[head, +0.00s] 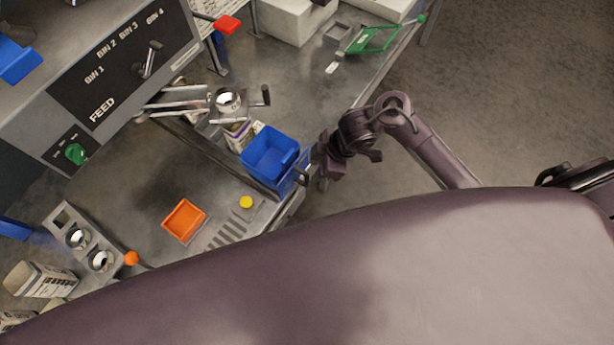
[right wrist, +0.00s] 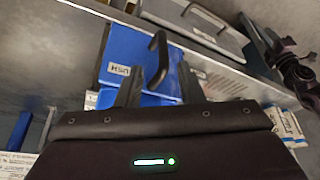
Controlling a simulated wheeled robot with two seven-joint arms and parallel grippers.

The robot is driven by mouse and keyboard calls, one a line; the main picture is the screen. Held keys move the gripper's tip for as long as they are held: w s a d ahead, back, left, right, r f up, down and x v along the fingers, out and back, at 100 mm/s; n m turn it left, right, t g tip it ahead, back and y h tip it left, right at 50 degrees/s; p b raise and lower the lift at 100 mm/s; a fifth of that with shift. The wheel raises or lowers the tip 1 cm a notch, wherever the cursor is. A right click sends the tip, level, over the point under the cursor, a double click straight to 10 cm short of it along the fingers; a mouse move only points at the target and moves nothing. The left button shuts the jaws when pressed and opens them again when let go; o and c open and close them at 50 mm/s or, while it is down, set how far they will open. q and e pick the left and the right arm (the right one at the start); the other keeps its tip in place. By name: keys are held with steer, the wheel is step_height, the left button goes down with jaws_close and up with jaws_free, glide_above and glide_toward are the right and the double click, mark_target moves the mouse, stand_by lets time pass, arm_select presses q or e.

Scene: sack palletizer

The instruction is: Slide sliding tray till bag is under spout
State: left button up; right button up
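A blue open bin (head: 270,152) stands at the right edge of the metal bench, with a dark handle on its outer side. In the right wrist view the blue panel (right wrist: 127,58) carries a printed label and a black handle (right wrist: 158,58). My right gripper (head: 322,168) is beside this handle; in its wrist view its two fingers (right wrist: 160,86) are apart on either side of the handle's lower part. Contact cannot be told. A metal funnel (head: 228,99), perhaps the spout, is behind the bin, with printed packs (head: 240,130) below it. I cannot tell which part is the sliding tray. My left gripper is not in view.
A FEED panel (head: 120,62) with a lever is at upper left. An orange tray (head: 184,220) and a yellow button (head: 246,202) are on the bench. A plate with two round cups (head: 72,222) is at lower left. Floor right of the bench is clear.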

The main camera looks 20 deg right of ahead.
mark_target(307, 180)
steer(key=x, duration=0.7)
steer(key=shift+s+f, duration=0.25)
steer(key=shift+f, duration=0.15)
jaws_close()
